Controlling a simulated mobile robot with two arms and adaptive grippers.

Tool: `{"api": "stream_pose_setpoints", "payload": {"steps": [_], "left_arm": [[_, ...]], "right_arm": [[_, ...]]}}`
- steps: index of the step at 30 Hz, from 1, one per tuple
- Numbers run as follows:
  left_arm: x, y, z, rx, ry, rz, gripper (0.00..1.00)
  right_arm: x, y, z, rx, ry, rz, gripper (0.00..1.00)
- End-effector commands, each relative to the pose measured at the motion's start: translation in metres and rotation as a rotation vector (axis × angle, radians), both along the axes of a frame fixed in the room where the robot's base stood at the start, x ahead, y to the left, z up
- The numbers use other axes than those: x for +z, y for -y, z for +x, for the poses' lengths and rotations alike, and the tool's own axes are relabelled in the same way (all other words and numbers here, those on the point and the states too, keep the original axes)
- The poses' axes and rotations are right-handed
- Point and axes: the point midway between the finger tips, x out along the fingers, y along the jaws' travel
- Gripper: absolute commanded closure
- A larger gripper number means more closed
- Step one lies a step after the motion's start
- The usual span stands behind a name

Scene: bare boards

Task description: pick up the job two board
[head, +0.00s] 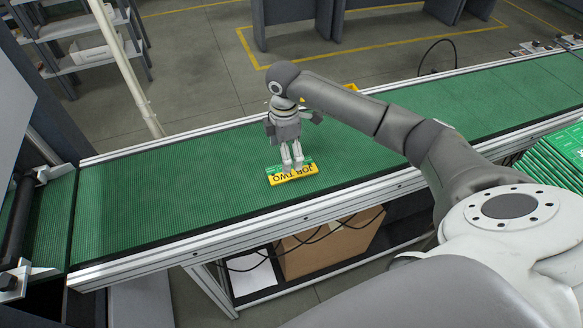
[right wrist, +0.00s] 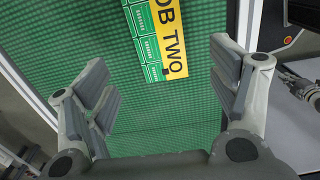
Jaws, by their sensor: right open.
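The job two board (head: 296,178) lies flat on the green conveyor belt. It has a green part and a yellow strip with dark JOB TWO lettering. My right gripper (head: 292,167) is over it, pointing down, and its fingers hide part of the green side. In the right wrist view the board (right wrist: 172,45) is at the top middle, partly cut off by the frame edge. There the right gripper (right wrist: 165,90) is open, with nothing between its fingers. I cannot tell the exact height of the fingertips above the board. My left gripper is not in view.
The conveyor belt (head: 150,200) is clear left of the board. A stack of green boards (head: 555,160) stands at the right edge. A yellow thing (head: 351,87) shows partly behind my arm. A cardboard box (head: 325,245) is below the conveyor.

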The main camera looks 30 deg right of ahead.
Motion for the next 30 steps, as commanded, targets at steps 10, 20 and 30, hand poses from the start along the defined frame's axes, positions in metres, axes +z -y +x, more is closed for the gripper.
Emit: {"api": "stream_pose_setpoints", "payload": {"steps": [10,20,30], "left_arm": [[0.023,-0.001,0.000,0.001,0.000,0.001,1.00],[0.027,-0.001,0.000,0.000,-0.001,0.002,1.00],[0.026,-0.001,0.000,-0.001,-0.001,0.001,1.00]], "right_arm": [[-0.034,-0.004,0.000,0.001,-0.003,0.003,0.20],[-0.062,-0.004,0.001,0.004,0.002,0.003,0.20],[-0.063,-0.004,0.001,0.004,0.002,0.003,0.20]]}}
